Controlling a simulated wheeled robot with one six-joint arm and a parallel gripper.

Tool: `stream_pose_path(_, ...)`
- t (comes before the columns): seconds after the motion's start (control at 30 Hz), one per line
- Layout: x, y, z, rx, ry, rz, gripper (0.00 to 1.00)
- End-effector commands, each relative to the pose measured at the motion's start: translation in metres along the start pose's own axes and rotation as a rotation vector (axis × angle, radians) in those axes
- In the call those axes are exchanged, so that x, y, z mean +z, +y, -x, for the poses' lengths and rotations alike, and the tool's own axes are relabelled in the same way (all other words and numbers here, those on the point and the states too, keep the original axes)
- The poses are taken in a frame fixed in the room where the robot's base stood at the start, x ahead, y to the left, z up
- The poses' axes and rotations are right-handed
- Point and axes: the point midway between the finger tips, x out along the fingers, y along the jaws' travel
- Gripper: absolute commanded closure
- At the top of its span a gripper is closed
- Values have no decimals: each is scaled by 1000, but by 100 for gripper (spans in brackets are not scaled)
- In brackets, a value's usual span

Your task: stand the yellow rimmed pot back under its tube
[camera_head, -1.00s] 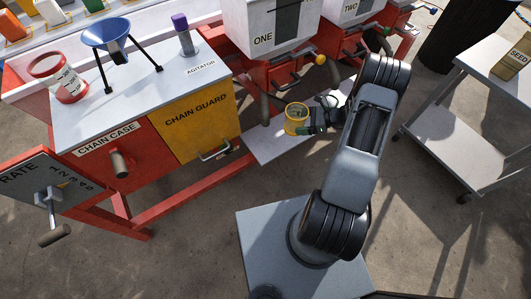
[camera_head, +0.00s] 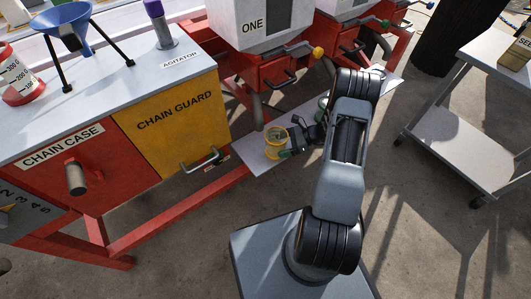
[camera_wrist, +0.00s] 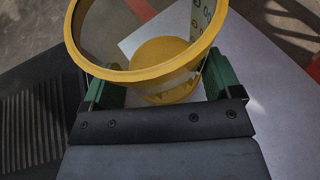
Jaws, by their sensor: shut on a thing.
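The yellow rimmed pot (camera_head: 276,140) has clear walls with printed marks and a yellow base. My gripper (camera_head: 290,143) is shut on it. In the wrist view the pot's rim (camera_wrist: 150,76) tilts across the picture, with the green fingers of my gripper (camera_wrist: 160,88) on both sides of the pot. A grey tube (camera_head: 257,108) hangs under the hopper marked ONE, behind and left of the pot. The pot appears over the pale shelf (camera_head: 247,170); I cannot tell whether it touches it.
The yellow chain guard (camera_head: 175,125) and its handle (camera_head: 200,160) stand left of the pot. A green pot (camera_head: 323,102) stands beyond my gripper. A grey cart (camera_head: 470,150) is at the right.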

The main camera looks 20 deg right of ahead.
Motion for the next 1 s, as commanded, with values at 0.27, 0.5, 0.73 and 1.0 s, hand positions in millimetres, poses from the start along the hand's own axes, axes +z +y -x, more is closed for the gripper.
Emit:
stream_pose_path(0.27,17,0,-44,3,0,2,51)
stream_pose_path(0.5,22,0,-54,3,-1,2,51)
stream_pose_path(0.73,4,1,-69,4,0,-1,51)
stream_pose_path(1.0,-8,0,-74,3,0,1,51)
